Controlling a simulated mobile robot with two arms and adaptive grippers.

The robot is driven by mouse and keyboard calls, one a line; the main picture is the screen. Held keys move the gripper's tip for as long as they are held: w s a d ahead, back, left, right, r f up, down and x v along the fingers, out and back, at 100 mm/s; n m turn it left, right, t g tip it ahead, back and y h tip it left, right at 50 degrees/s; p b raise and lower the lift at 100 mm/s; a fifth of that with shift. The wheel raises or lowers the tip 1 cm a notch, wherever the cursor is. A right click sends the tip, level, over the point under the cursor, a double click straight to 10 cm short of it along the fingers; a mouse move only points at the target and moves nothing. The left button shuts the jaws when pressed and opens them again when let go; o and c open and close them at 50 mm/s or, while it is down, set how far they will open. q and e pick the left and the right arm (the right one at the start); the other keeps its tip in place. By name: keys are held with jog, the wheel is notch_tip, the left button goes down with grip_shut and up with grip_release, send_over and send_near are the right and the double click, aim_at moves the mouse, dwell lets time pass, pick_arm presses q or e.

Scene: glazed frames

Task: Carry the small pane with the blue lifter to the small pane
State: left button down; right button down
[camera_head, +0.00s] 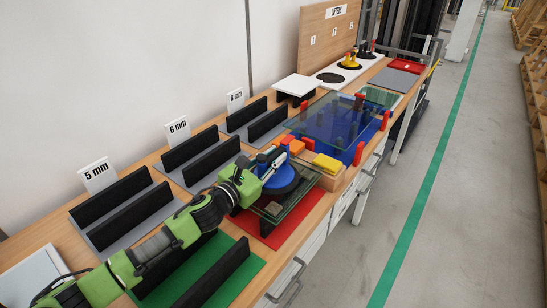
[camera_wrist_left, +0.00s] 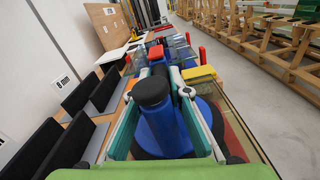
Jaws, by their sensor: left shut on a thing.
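My left gripper (camera_head: 266,166) is shut on the blue lifter (camera_head: 284,181), with its fingers on either side of the lifter's body. In the left wrist view the lifter (camera_wrist_left: 163,130) shows a black knob on top and a round blue disc below. The disc sits on a small glass pane (camera_head: 299,209), which lies over a red mat (camera_head: 258,227) with dark supports under it. I cannot tell whether the pane touches the supports. Another small glass pane (camera_head: 379,97) is near the far end of the bench. My right gripper is not in view.
A large glass pane (camera_head: 335,118) lies over a blue mat amid red blocks. A yellow block (camera_head: 327,163) and orange blocks stand just beyond the lifter. Black racks (camera_head: 130,215) line the left. Yellow and red lifters (camera_head: 350,60) stand at the back. The aisle is clear.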

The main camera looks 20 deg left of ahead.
pick_arm(q)
jog(key=c, duration=1.8)
grip_release()
jog(key=shift+r, duration=0.3)
jog(key=shift+s, duration=0.1)
